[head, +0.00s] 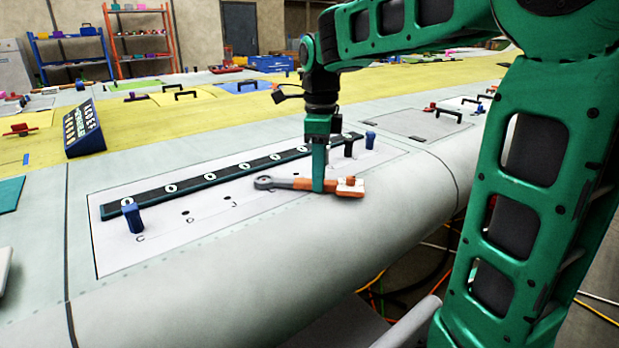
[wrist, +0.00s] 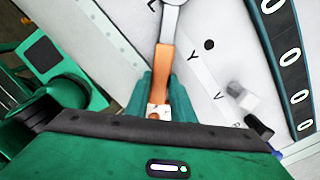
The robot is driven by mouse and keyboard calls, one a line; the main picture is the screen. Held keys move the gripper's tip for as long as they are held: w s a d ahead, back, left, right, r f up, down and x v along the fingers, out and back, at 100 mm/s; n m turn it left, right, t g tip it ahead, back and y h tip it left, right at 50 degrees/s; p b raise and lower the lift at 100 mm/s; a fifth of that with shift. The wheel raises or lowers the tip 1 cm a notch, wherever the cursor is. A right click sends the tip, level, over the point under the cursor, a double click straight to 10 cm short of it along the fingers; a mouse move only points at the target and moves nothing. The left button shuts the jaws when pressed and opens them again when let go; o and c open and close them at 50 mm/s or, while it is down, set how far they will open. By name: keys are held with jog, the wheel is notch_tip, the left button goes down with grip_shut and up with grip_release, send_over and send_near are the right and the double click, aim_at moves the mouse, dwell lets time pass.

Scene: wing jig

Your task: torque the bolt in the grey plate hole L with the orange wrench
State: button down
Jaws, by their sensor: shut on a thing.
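My gripper (head: 318,186) is shut on the orange wrench (head: 300,184) and holds it low over the pale grey plate (head: 112,258). The wrench's grey ring end points left in the head view. In the wrist view the wrench (wrist: 164,62) runs up from between my fingers (wrist: 160,95), and its ring end is cut off at the top edge. A letter that looks like L (wrist: 152,5) is printed beside that end. I cannot see hole L or its bolt, and cannot tell whether the ring touches anything.
A dark strip with white-ringed holes (head: 225,176) lies along the plate between blue pegs (head: 132,218) (head: 370,140). An open dark hole (wrist: 209,45) and a blurred grey-white block (wrist: 240,97) are right of the wrench. A dark lettered sign (head: 84,130) stands farther back.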

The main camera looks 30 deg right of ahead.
aim_at(313, 199)
jog(key=shift+s+a+m, duration=0.9)
jog(key=shift+s+m, duration=0.1)
jog(key=shift+m, duration=0.2)
jog(key=shift+s+a+m, duration=0.5)
jog(key=shift+a+m, duration=0.05)
jog(key=shift+m, duration=0.15)
jog(key=shift+r, duration=0.1)
